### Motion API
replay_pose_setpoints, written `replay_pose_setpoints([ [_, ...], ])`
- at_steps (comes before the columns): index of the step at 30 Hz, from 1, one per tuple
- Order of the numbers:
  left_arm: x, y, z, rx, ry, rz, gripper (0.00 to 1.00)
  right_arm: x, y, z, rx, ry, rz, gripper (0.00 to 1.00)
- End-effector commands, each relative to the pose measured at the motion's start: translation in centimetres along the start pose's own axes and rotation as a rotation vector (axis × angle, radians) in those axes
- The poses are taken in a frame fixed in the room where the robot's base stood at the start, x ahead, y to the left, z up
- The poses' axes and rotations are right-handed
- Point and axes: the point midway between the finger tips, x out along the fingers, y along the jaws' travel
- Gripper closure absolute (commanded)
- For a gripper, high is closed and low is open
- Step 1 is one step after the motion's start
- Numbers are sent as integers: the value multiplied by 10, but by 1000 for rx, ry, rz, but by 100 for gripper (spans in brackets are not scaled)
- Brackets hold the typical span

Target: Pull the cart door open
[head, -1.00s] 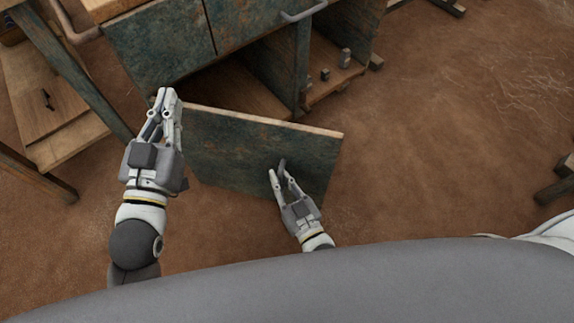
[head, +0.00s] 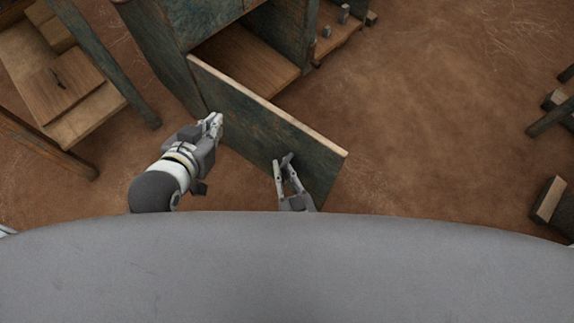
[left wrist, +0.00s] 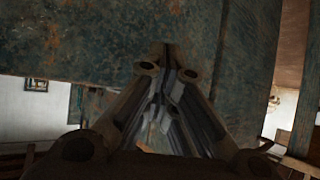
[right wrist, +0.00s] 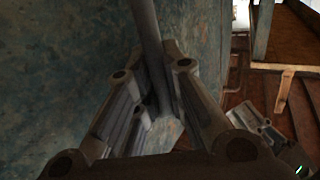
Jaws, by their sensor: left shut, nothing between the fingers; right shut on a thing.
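The cart door (head: 245,115) is a worn blue-green panel with a pale wooden top edge. It stands swung out from the cart (head: 173,50), hinged at its left end. My right gripper (head: 283,161) is shut on the door's handle, a grey bar that shows in the right wrist view (right wrist: 148,35) between the fingers, in front of the door face. My left gripper (head: 217,120) is shut and empty, close to the door's outer face near the hinge end. In the left wrist view a blue-green panel (left wrist: 110,40) fills the space ahead of the fingers; contact cannot be told.
The cart's open inside shows a wooden floor (head: 240,60). A shelf with small grey weights (head: 343,13) is at its right. A wooden bench (head: 75,95) stands at the left. Wooden pieces (head: 548,200) lie at the far right. The brown floor between is clear.

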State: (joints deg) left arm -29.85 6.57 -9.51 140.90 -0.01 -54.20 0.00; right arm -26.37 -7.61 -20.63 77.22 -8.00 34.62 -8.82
Motion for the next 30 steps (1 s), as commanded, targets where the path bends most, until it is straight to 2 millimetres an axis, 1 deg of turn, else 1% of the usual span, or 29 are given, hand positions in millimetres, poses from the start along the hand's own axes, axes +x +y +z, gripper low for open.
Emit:
replay_pose_setpoints([
  [12,0,0,2,0,-8,-1,100,0,-2,1,-7,-2,-7,100],
  [13,0,0,2,0,-8,-1,100,0,-2,1,-7,-2,-7,88],
  [18,0,0,2,0,-7,-1,100,0,-2,0,-5,-1,-6,66],
  [26,0,0,1,0,-7,0,100,0,-2,0,-2,-1,-5,66],
  [30,-1,0,1,0,-6,1,100,-8,-2,1,-2,-2,-5,66],
])
